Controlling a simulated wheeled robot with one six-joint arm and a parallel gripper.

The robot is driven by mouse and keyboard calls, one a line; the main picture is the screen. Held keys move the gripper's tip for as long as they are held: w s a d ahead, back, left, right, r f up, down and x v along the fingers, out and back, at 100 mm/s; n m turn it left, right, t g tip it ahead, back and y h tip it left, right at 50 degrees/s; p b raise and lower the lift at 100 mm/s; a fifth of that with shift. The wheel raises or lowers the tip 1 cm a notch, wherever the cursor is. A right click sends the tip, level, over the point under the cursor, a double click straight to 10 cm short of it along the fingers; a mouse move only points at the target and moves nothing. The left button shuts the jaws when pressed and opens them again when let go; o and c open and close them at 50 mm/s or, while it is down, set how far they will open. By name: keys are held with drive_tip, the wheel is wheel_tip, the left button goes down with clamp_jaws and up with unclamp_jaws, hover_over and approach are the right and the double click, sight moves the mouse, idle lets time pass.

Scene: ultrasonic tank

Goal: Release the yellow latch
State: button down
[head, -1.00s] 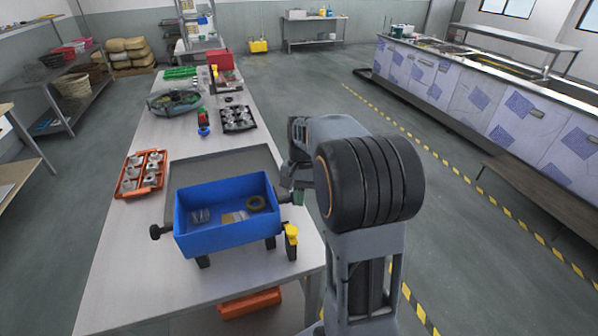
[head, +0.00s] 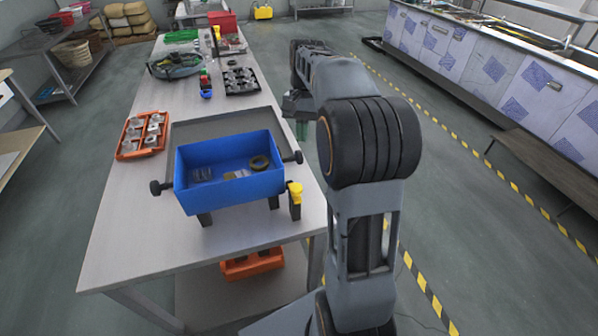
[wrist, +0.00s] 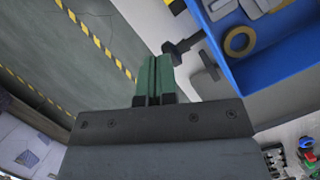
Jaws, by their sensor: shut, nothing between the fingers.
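The yellow latch (head: 295,188) is a small yellow piece on a black bracket at the front right corner of the blue tank (head: 228,197). It stands upright beside the tank wall. My gripper (head: 301,130) has green fingers and is at the right of the tank, behind the latch and past the table's right edge. In the wrist view my gripper (wrist: 154,62) is shut and empty, close to the black side knob (wrist: 182,46) of the tank.
The tank holds a tape-like ring (head: 259,163) and flat pieces. An orange tray (head: 143,152) with several metal parts lies at its left. A black tray (head: 241,81) stands behind.

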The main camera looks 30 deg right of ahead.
sight(300, 161)
drive_tip(key=x, duration=0.7)
drive_tip(key=shift+s+a+f, duration=0.2)
drive_tip(key=shift+f, duration=0.05)
drive_tip(key=shift+s+a+f+p, duration=0.15)
drive_tip(key=shift+s+a, duration=0.4)
drive_tip(key=shift+s, duration=0.2)
drive_tip(key=shift+s+a+f+p, duration=0.1)
drive_tip(key=shift+s+a+p, duration=0.05)
drive_tip(key=shift+s+a, duration=0.5)
drive_tip(key=shift+d, duration=0.15)
drive_tip(key=shift+s, duration=0.1)
